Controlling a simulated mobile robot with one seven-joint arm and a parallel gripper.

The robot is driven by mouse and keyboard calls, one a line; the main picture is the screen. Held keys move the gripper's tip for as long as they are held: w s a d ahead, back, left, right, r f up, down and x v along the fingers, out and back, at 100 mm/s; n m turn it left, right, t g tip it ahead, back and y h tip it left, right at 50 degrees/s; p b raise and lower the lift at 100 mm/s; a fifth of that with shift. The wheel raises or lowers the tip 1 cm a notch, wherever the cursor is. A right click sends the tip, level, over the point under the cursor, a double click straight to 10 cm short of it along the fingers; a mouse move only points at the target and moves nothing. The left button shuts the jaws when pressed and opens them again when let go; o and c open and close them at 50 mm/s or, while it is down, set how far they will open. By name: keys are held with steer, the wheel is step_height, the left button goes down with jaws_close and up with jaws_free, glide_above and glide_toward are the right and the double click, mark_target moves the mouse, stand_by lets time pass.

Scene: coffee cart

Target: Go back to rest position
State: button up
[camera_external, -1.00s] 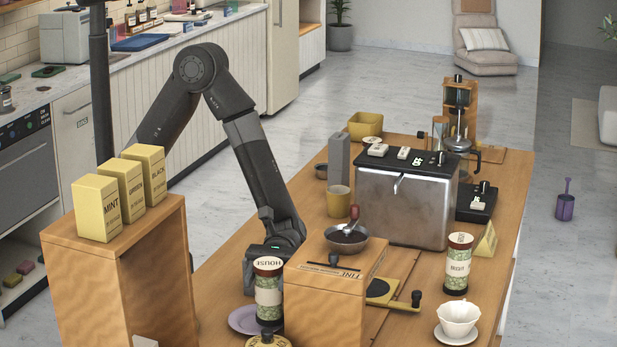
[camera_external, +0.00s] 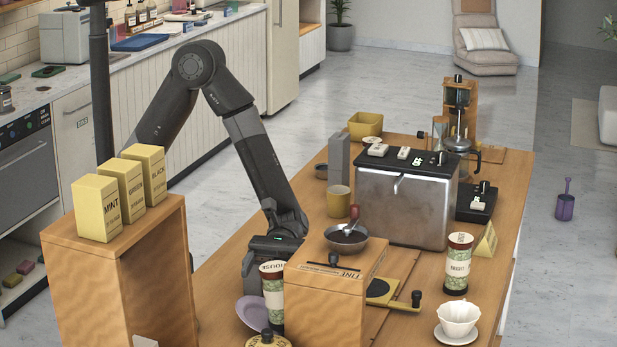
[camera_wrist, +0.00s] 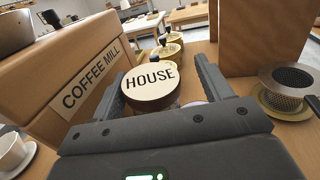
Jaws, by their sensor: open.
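My gripper (camera_wrist: 163,88) is open, with its two fingers on either side of the lid of the HOUSE canister (camera_wrist: 150,84) in the wrist view. I cannot tell whether the fingers touch it. In the external view the canister (camera_external: 273,295), with a green patterned label, stands upright on the wooden cart beside the coffee mill. My arm (camera_external: 262,165) reaches down from the upper left, and my gripper is partly hidden behind the canister and the mill.
The wooden coffee mill (camera_external: 325,300) stands right beside the canister, with a metal bowl (camera_external: 345,238) on top. A purple saucer (camera_external: 250,313) lies to the left. A wooden shelf (camera_external: 120,260) bears tea boxes. A second canister (camera_external: 457,265) and a white dripper (camera_external: 458,318) stand at right.

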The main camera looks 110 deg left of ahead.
steer(key=s+a, duration=0.2)
steer(key=a, duration=0.7)
steer(key=s+d+r+m+g+y, duration=0.1)
steer(key=s+r+m+g+y, duration=0.1)
steer(key=s+m+y, duration=0.4)
steer(key=s+d+r+m+g+y, duration=0.2)
steer(key=s+m+y, duration=0.2)
steer(key=s+m, duration=0.25)
steer(key=s+a+r+m+t+y, duration=0.6)
steer(key=s+a+m+y, duration=0.1)
steer(key=shift+s+r+m+y, duration=0.2)
steer(key=shift+r+m+y, duration=0.05)
steer(key=shift+m+y, duration=0.1)
steer(key=shift+o, duration=0.3)
steer(key=shift+a, duration=0.1)
stand_by(0.4)
